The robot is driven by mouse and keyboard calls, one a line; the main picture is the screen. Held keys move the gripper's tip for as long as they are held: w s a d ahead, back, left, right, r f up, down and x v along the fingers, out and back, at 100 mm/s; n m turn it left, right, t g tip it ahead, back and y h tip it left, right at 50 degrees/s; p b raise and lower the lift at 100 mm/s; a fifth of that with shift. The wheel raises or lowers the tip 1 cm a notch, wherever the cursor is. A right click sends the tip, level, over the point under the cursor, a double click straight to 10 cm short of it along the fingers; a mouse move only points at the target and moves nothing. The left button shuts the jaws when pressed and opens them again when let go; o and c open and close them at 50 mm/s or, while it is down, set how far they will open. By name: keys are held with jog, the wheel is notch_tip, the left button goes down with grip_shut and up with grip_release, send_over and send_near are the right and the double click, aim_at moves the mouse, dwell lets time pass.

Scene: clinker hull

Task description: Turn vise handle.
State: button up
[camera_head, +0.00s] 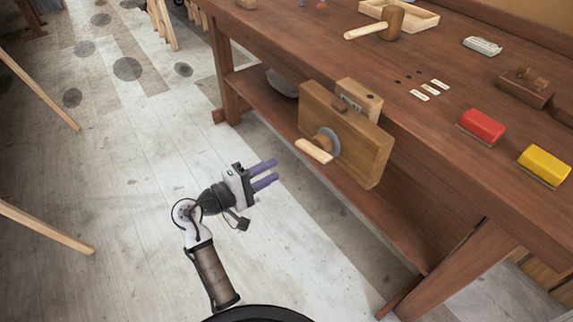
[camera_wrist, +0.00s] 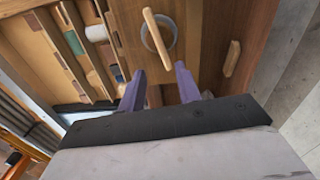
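The vise (camera_head: 345,135) is a wooden block jaw on the front edge of the workbench. Its handle (camera_head: 314,151) is a pale wooden bar on a round grey hub (camera_head: 328,140). In the wrist view the handle (camera_wrist: 158,38) stands nearly upright, slightly tilted, across the hub (camera_wrist: 150,46). My gripper (camera_head: 268,173) is in front of the vise, to the left of and below the handle in the head view, and apart from it. Its two purple fingers are spread with nothing between them. In the wrist view the fingertips (camera_wrist: 160,72) point toward the vise, just below the handle's lower end.
The workbench (camera_head: 440,130) carries a mallet (camera_head: 391,22), a shallow wooden tray (camera_head: 420,14), a wooden plane (camera_head: 525,87), and red (camera_head: 482,125) and yellow (camera_head: 544,164) blocks. A lower shelf (camera_head: 300,120) runs under the top. The floor around my arm is clear.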

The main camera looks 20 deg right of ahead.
aim_at(312, 152)
jog(key=shift+v, duration=1.15)
